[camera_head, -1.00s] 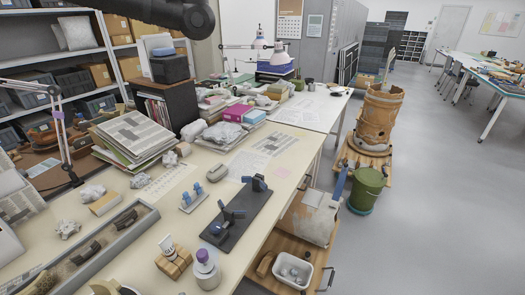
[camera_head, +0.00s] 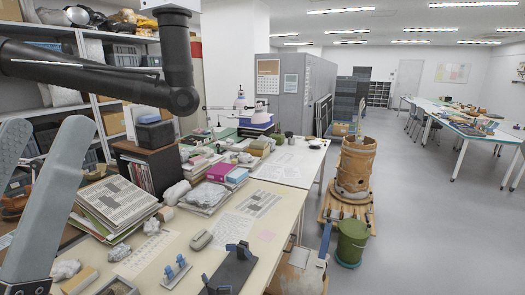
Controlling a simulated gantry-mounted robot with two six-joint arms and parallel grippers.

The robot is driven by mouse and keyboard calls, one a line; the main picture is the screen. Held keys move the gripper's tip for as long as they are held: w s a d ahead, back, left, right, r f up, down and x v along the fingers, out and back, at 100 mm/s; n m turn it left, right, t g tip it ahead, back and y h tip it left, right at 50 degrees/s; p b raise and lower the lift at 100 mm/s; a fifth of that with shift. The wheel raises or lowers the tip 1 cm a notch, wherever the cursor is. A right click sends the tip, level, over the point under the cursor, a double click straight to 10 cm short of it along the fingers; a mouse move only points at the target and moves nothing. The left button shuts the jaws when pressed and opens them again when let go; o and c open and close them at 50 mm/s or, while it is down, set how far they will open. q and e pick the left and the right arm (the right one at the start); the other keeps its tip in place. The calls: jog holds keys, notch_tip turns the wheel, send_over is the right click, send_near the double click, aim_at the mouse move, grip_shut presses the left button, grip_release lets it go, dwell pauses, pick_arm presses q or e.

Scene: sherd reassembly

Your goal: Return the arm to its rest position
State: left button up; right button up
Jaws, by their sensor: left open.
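My left gripper (camera_head: 45,135) is large and close to the camera at the left edge. Its two grey fingers point up and stand apart, with nothing seen between them. My black left arm (camera_head: 100,72) crosses the top left, above the workbench and in front of the shelves. The gripper appears clear of the bench items. My right gripper is not in view.
The cream workbench (camera_head: 212,262) holds a paper stack (camera_head: 112,208), a black box (camera_head: 152,170), a black stand (camera_head: 232,272) and crumpled white pieces.

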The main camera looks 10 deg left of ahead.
pick_arm(q)
notch_tip(320, 180, up, 38)
jog(key=m+p, duration=0.1)
jog(key=p, duration=3.7)
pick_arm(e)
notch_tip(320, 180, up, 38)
pick_arm(q)
notch_tip(320, 180, down, 52)
jog(key=b, duration=5.1)
jog(key=shift+w+d+h+b, duration=0.15)
jog(key=shift+w+h+b, duration=0.15)
jog(key=shift+b, duration=0.05)
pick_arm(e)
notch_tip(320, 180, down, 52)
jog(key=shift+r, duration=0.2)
pick_arm(q)
jog(key=shift+s, duration=0.1)
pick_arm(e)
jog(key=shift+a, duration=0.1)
